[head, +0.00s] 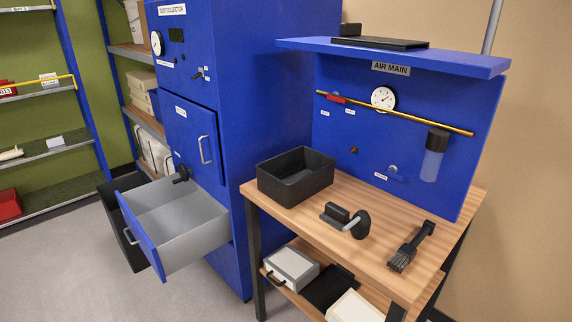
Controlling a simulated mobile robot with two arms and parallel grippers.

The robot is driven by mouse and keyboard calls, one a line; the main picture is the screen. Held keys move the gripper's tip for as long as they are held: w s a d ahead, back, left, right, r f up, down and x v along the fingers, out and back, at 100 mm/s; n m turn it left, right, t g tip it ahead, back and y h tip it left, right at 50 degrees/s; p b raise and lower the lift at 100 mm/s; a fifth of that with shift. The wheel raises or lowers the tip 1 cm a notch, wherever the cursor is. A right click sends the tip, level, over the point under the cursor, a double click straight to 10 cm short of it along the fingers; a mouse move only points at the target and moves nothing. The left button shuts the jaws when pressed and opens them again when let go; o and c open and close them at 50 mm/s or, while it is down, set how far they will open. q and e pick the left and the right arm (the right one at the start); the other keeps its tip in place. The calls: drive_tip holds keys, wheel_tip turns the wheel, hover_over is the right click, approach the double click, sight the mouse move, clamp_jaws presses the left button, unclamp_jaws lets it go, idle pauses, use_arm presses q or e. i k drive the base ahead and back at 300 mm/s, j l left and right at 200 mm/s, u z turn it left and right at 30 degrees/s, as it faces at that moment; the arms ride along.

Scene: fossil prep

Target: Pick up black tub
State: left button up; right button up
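A black tub (307,187) sits upright on the left end of the wooden workbench (385,215), beside the blue cabinet. It is open at the top and its inside looks empty. Neither of my grippers is in view, and nothing is seen touching the tub.
A black tool with a round disc (358,224) and a black brush (411,247) lie on the bench right of the tub. An open grey drawer (190,245) juts from the cabinet (270,110). A black bin (113,215) stands behind the drawer. A blue shelf (455,62) overhangs the bench's back.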

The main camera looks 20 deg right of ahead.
sight(288, 178)
drive_tip(key=i+j+z, duration=0.2)
drive_tip(key=i, duration=0.3)
drive_tip(key=i+z, duration=0.25)
drive_tip(key=i, duration=0.25)
